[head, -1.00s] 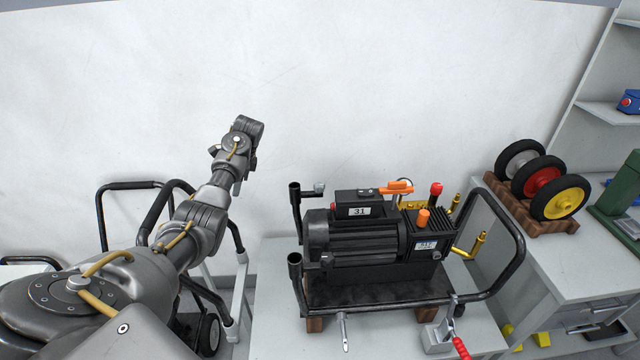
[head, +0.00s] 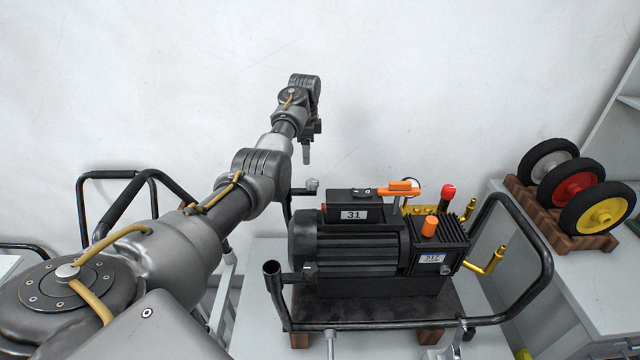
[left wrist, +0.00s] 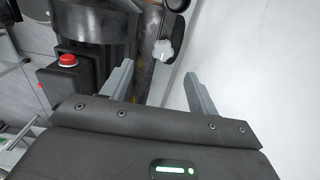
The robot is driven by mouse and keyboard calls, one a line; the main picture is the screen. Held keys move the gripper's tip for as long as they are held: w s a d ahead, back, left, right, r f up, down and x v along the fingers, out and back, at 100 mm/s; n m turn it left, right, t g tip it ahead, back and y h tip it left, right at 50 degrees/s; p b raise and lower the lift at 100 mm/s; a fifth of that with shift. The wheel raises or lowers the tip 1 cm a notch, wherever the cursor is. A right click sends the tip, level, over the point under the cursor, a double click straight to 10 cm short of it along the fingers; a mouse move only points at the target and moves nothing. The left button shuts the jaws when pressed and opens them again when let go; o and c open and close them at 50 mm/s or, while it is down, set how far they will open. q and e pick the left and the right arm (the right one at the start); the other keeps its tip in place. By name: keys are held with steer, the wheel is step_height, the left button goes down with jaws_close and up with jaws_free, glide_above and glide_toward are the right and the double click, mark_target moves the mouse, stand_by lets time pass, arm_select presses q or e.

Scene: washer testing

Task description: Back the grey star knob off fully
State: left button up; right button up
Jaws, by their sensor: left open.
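The grey star knob (head: 312,184) sits at the top of the black frame's rear left upright, beside the pump. It also shows in the left wrist view as a pale lobed knob (left wrist: 163,50), beyond and roughly between the fingertips. My left gripper (head: 307,155) is above and just behind the knob in the head view, fingers pointing down. In the left wrist view its two fingers (left wrist: 158,80) are spread, with nothing between them and apart from the knob. My right gripper is in neither view.
The black pump (head: 350,246) labelled 31 stands in the tubular frame (head: 540,262). A red button (left wrist: 67,60) shows beside the fingers. The white wall (left wrist: 265,75) is close on the right. Coloured wheels (head: 575,187) stand on the right bench.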

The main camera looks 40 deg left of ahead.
mark_target(312, 181)
arm_select(q)
steer(key=f, duration=0.3)
steer(key=w+f, duration=0.1)
steer(key=f, duration=0.7)
steer(key=shift+w+d, duration=0.3)
steer(key=shift+w, duration=0.1)
steer(key=shift+f, duration=0.75)
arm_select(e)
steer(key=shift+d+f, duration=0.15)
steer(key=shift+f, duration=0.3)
arm_select(q)
steer(key=c, duration=1)
